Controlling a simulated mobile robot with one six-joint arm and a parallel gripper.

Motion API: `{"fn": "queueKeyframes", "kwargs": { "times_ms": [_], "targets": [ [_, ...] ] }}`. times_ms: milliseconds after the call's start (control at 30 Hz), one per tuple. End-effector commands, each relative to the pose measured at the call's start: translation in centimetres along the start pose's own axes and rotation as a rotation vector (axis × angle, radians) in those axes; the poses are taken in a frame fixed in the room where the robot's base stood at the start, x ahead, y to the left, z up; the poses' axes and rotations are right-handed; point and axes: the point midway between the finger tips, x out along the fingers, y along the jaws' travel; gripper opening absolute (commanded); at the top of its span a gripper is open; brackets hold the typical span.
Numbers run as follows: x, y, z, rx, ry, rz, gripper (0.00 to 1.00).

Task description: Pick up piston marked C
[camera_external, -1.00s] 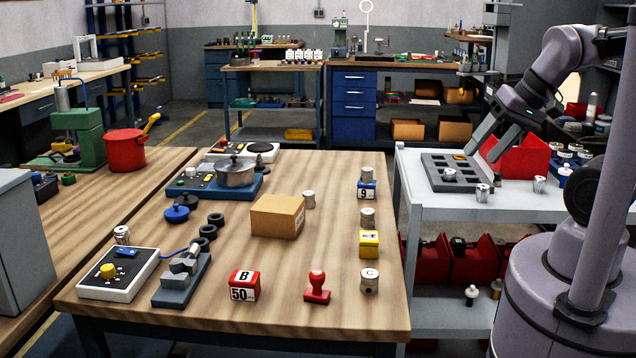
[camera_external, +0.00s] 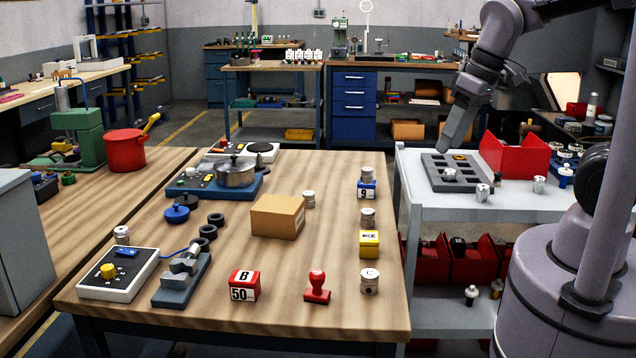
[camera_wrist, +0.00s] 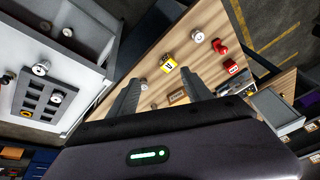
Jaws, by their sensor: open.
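The piston marked C (camera_external: 369,282) is a short silver cylinder standing upright near the front right corner of the wooden bench. In the wrist view a pale round top beside the red stamp appears to be this piston (camera_wrist: 198,36), beyond the fingertips; its letter is too small to read there. My gripper (camera_external: 452,142) is raised near the slotted tray on the grey cart, well behind and right of piston C. In the wrist view my gripper (camera_wrist: 162,75) has its fingers apart, with nothing held between them.
A red stamp (camera_external: 317,287) stands left of piston C. A yellow block (camera_external: 369,244) and other pistons (camera_external: 367,217) are behind it. A red block marked B (camera_external: 244,285) is farther left. The slotted tray (camera_external: 432,171) and red bin (camera_external: 519,158) are on the cart.

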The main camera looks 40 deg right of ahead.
Motion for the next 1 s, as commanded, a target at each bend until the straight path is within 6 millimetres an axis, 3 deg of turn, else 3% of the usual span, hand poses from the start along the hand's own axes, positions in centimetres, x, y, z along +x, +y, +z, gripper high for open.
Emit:
{"fn": "queueKeyframes", "kwargs": {
  "times_ms": [33,133,233,300,367,467,800,1000],
  "targets": [
    [0.6,-2.8,-2.5,-0.214,-0.094,-0.001,0.58],
    [4.2,-8.5,-5.2,-0.645,-0.248,-0.001,0.58],
    [8.2,-13.6,-5.8,-0.986,-0.364,-0.004,0.58],
    [10.3,-16.1,-5.5,-1.146,-0.417,-0.007,0.58],
    [11.6,-17.3,-5.2,-1.229,-0.446,-0.008,0.58],
    [13.5,-17.7,-4.5,-1.282,-0.466,-0.009,0.58],
    [22.4,-15.3,-1.2,-1.279,-0.465,-0.01,0.58],
    [24.0,-14.8,-0.6,-1.278,-0.462,-0.01,0.58]
  ]
}}
